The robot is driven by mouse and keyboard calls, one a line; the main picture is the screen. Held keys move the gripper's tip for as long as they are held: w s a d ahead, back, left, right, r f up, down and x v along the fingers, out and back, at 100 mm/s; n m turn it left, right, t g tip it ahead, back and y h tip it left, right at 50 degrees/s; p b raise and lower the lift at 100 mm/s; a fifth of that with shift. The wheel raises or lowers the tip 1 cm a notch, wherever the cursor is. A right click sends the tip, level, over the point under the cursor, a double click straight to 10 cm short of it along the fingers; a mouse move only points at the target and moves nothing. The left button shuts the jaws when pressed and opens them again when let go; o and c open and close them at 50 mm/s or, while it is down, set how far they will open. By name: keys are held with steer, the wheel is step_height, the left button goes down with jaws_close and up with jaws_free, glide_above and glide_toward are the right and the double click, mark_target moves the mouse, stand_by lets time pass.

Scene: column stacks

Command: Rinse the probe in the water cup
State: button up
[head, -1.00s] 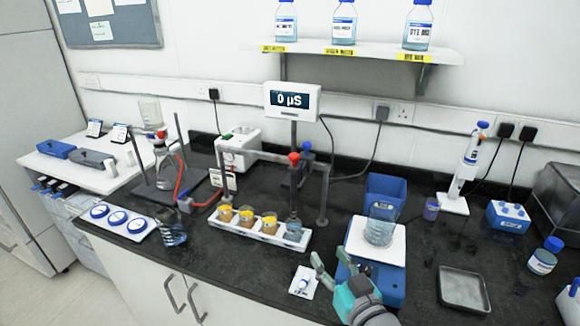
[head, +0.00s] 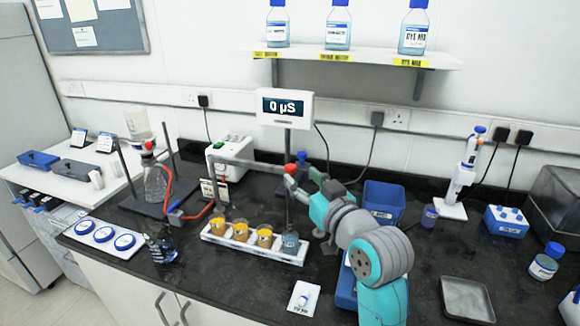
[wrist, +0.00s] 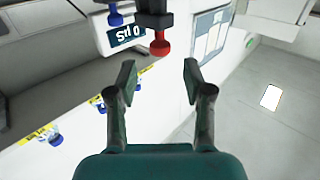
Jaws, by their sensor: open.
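The probe is a thin upright rod hanging from an overhead bar, with a red knob (head: 291,169) on top. Its lower end is at the water cup (head: 290,243), a bluish cup at the right end of a white rack; I cannot tell how deep it sits. The red knob also shows in the wrist view (wrist: 160,46), ahead of my fingertips and between their lines. My gripper (wrist: 160,78) is open and empty, just short of the knob. In the head view my gripper (head: 302,178) is beside the knob, on its right.
Orange cups (head: 240,231) fill the rest of the white rack (head: 250,250). A meter (head: 287,108) reading 0 µS stands behind. A flask (head: 154,182) on a stand is to the left. A blue bin (head: 384,201) is behind my arm. A grey tray (head: 466,298) lies right.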

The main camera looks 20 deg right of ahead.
mark_target(293, 170)
steer(key=w, duration=0.4)
steer(key=w+a, duration=0.1)
steer(key=w, duration=0.1)
steer(key=shift+w, duration=0.2)
jaws_close()
